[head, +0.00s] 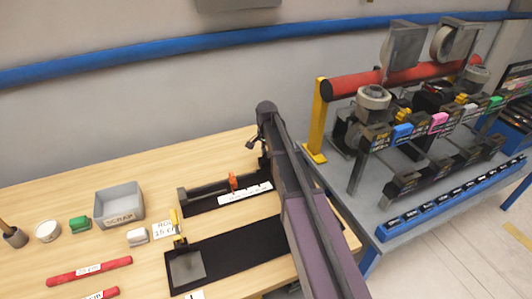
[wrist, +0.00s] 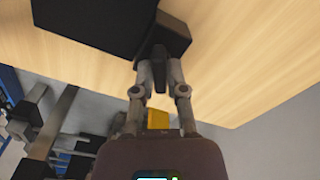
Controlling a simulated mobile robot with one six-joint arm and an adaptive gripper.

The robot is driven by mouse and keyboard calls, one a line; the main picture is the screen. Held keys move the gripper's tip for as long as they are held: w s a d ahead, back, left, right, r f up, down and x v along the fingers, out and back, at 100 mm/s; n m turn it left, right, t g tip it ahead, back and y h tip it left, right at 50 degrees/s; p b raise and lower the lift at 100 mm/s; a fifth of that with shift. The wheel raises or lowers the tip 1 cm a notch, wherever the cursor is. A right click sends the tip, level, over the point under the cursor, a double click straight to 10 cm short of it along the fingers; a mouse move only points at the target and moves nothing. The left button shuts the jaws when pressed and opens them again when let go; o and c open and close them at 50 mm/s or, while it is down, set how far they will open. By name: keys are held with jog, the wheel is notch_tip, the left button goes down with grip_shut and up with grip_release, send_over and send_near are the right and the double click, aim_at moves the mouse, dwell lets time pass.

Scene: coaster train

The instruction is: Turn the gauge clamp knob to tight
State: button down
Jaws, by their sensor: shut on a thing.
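The black length gauge (head: 205,193) lies on the wooden table, with a white scale strip (head: 245,193) and an orange pointer (head: 233,182). In the wrist view, a dark knob-like piece (wrist: 172,32), which looks like the gauge clamp knob, stands beside a larger black block (wrist: 95,22). My gripper (wrist: 152,68) is shut on this dark piece, its fingertips close together at its near side. In the head view my arm hides the gauge's right end and most of the gripper. I cannot read any tight marking or the knob's angle.
A black plate (head: 225,255) with a yellow upright (head: 177,225) lies in front of the gauge. A grey scrap bin (head: 119,206), red tubes (head: 89,271) and small pots are at left. A metal bench (head: 365,210) with a yellow post and red roller stands close at right.

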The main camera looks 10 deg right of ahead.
jog(key=shift+s, duration=0.15)
jog(key=c, duration=0.7)
grip_release()
jog(key=shift+n, duration=0.5)
